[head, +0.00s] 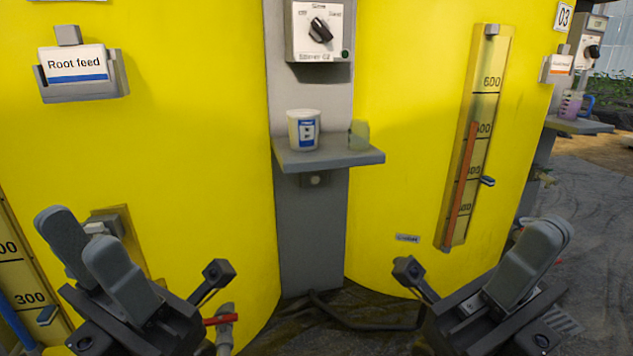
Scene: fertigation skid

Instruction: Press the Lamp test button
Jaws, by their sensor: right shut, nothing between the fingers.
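No button with a readable "Lamp test" label shows in the head view. My right gripper (549,232) is at the lower right, fingers together, away from the post.
The grey shelf (335,158) holds a white tub (303,131) and a translucent greenish cup (359,135). Yellow tanks (180,150) flank the post. A level gauge (477,140) is on the right tank, a "Root feed" sign (78,65) on the left. A hose (370,324) lies below.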

